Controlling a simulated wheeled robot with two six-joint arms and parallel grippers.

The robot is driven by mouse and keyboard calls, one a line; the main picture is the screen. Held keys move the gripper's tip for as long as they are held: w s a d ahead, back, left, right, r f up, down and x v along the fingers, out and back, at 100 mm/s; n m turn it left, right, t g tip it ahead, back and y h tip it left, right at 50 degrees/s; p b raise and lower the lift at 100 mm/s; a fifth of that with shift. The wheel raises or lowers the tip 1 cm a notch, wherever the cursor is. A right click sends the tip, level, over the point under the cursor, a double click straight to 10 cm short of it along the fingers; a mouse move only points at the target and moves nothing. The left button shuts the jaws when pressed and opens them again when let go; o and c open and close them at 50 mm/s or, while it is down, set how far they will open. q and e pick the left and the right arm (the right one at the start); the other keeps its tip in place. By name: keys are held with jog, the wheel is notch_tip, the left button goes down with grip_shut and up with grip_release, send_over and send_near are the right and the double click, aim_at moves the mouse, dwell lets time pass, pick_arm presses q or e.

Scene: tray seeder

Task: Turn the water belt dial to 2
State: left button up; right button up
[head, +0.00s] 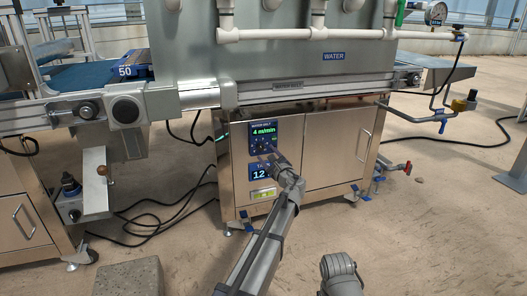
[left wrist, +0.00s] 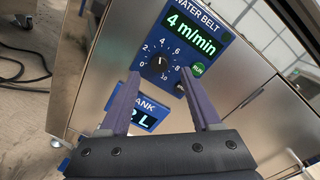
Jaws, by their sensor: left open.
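The water belt panel (left wrist: 205,62) is blue, with a green display reading 4 m/min. Its dark round dial (left wrist: 158,63) sits inside a ring of white numbers; its pointer is too small to read surely. In the head view the panel (head: 263,130) is on the steel cabinet front, its lower part near my gripper. My left gripper (head: 274,158) is open and empty in front of the panel. In the left wrist view its two fingers (left wrist: 160,74) stand either side of the dial, seemingly short of it.
A green button (left wrist: 197,69) is right of the dial, close to the right fingertip. Cabinet doors (head: 335,145) with handles lie to the right. Cables (head: 150,212) run on the floor at left.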

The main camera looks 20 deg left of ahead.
aim_at(261, 148)
pick_arm(q)
jog(key=x, duration=0.4)
jog(key=shift+w+a, duration=0.25)
grip_shut()
dwell(0.4)
